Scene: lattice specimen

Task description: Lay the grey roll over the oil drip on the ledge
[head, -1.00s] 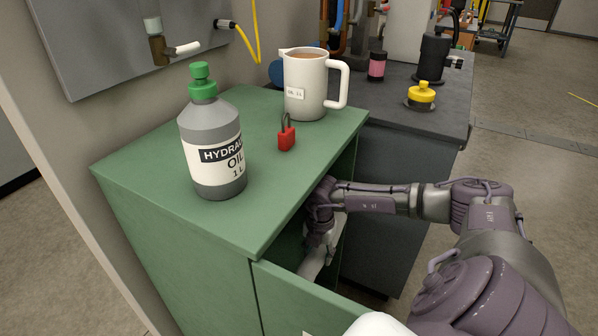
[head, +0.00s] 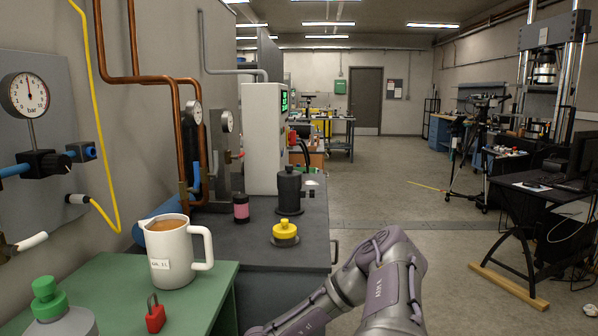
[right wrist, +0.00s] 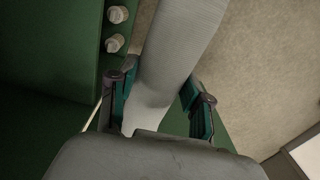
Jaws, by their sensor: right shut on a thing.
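The grey roll (right wrist: 183,40) is a long, pale grey cylinder in the right wrist view. It runs from the top edge down between the teal fingers of my right gripper (right wrist: 161,92), which is shut on it. In the head view only my right arm shows at the bottom, and its gripper and the roll are out of frame. My left gripper is in neither view. I cannot make out an oil drip in either view.
A green cabinet top (head: 100,285) holds a white jug (head: 172,250), a red padlock (head: 155,316) and a green-capped bottle (head: 60,315). The dark bench (head: 240,240) behind holds a pink-labelled jar (head: 241,208), a black canister (head: 289,190) and a yellow-topped item (head: 285,232). Open floor lies to the right.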

